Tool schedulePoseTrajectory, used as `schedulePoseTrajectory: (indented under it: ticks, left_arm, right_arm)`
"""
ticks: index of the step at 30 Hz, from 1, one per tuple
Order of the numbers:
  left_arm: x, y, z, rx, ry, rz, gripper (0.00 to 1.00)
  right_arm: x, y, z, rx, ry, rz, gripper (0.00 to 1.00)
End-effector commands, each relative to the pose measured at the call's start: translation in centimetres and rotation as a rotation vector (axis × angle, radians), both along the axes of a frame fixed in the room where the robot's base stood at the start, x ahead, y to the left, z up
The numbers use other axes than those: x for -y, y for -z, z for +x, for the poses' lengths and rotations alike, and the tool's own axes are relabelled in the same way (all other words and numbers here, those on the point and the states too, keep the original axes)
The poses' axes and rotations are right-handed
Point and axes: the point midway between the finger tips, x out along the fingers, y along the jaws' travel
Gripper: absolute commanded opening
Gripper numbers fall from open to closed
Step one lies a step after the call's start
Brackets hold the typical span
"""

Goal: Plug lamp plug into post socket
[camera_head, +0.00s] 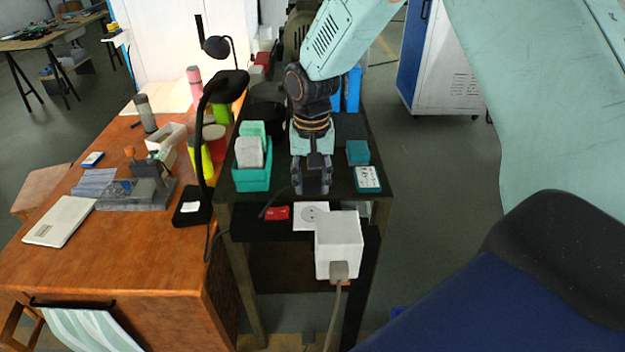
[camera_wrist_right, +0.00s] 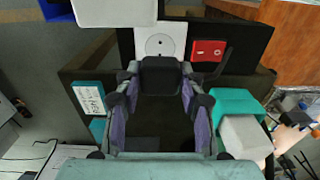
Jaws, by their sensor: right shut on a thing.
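My right gripper (camera_head: 312,188) reaches down over the dark bench top, just behind the post socket. In the right wrist view, my right gripper (camera_wrist_right: 160,78) is shut on a black block, the lamp plug (camera_wrist_right: 160,72). The plug's pins are hidden. The post socket (camera_head: 311,214) is a white plate with a round recess and two holes on the bench's front; it also shows in the wrist view (camera_wrist_right: 160,44), just beyond the plug. Plug and socket look apart. The black desk lamp (camera_head: 203,130) stands on the wooden desk. My left gripper is out of view.
A red switch (camera_head: 277,213) sits left of the socket. A white box (camera_head: 338,238) with a grey plug (camera_head: 339,270) and cable stands close on its right. A teal bin (camera_head: 252,178) and a small teal-and-white box (camera_head: 367,179) flank my gripper. A thin black cord (camera_head: 265,210) hangs nearby.

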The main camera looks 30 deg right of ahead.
Motion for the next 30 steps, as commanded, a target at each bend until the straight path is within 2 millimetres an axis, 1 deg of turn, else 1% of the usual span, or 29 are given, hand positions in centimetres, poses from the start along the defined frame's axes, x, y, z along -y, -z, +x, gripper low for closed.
schedulePoseTrajectory:
  ticks: [5, 11, 24, 30]
  left_arm:
    - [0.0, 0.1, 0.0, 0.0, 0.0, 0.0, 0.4]
    - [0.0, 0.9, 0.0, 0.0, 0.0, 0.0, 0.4]
    - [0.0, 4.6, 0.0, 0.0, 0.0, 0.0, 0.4]
    - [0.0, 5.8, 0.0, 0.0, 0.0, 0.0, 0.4]
  right_arm:
    - [0.0, 0.1, 0.0, 0.0, 0.001, 0.0, 0.11]
    - [0.0, 0.9, -0.1, 0.0, 0.003, 0.0, 0.11]
    - [0.1, 4.6, -0.1, 0.0, 0.005, 0.0, 0.11]
    - [0.1, 5.8, -0.1, 0.0, 0.005, 0.0, 0.11]
